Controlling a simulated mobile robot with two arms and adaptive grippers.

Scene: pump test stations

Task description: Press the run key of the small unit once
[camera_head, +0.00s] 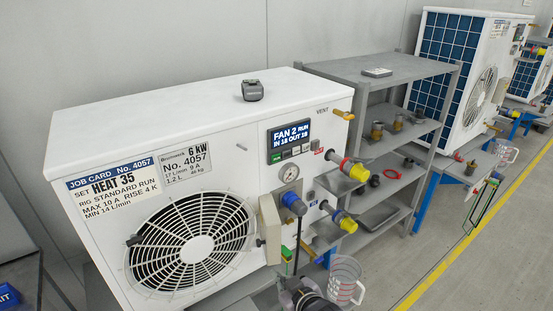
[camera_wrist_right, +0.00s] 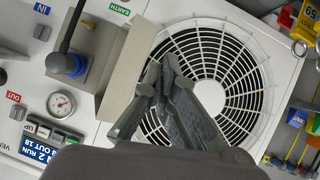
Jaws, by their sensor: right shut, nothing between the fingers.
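The small unit (camera_head: 165,120) is a white box with a round fan grille. Its display (camera_head: 290,133) reads "FAN 2 RUN, IN 18 OUT 18". A row of small keys (camera_head: 291,153) sits under the display, a green one at its left end. Some keys (camera_wrist_right: 50,132), one marked UP, show at the left in the wrist view; which is the run key I cannot read. My right gripper (camera_wrist_right: 165,78) is shut and empty, in front of the fan and side box, away from the keys. In the head view it is low, at the bottom edge. My left gripper is out of view.
A pressure gauge (camera_head: 289,173), a blue valve cap (camera_head: 294,203), a beige side box (camera_head: 268,228) and yellow-ended fittings (camera_head: 354,170) stick out from the front. A clear jug (camera_head: 345,280) stands below. A grey shelf rack (camera_head: 385,72) stands to the right.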

